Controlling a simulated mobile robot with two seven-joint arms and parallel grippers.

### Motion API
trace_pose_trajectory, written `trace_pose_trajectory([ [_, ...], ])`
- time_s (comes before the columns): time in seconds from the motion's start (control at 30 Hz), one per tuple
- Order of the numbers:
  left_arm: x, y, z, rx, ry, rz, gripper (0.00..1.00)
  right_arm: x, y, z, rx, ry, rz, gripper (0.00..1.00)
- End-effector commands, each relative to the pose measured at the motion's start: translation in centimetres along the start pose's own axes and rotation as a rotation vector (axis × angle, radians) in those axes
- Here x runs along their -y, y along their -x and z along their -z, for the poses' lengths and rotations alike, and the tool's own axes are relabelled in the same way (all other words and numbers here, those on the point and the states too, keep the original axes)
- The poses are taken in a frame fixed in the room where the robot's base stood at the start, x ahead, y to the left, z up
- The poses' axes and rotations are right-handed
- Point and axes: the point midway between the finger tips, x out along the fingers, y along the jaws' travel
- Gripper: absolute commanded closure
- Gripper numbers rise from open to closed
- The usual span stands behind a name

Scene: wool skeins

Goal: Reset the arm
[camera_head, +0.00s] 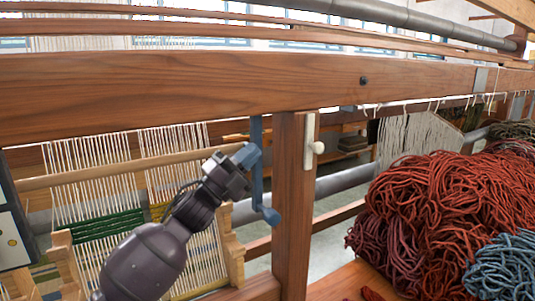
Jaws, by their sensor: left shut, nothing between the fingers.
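My left arm comes up from the lower left. Its dark gripper (247,156) is shut and empty, pointing up and to the right. The fingertips overlap a blue metal bracket (265,190) in the picture, just left of a wooden post. I cannot tell whether they touch it. My right gripper is not in view.
A thick wooden beam (200,85) crosses above the gripper, and an upright wooden post (292,215) stands just right of it. Small looms with pale warp threads (90,180) stand behind the arm. Heaped red wool skeins (440,205) and blue wool (503,268) lie at the right.

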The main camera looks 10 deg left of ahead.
Motion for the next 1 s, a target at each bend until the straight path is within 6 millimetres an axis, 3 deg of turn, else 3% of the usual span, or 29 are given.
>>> trace_pose_trajectory([
  [0.1, 1.2, 1.9, 0.0, -0.001, -0.002, -0.002, 1.00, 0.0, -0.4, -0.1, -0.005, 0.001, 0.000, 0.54],
  [0.3, 2.6, 3.6, 0.0, -0.001, 0.001, 0.000, 1.00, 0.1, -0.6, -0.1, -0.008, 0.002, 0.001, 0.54],
  [0.63, 3.1, 4.2, -0.3, 0.019, 0.028, -0.005, 1.00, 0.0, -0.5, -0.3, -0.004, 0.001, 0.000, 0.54],
  [0.87, 2.1, 4.4, -2.4, 0.178, 0.211, -0.025, 1.00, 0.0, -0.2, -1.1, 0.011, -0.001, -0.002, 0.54],
  [1.0, -1.5, 7.5, -3.5, 0.333, 0.383, -0.060, 1.00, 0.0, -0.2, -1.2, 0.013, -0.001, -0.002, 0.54],
])
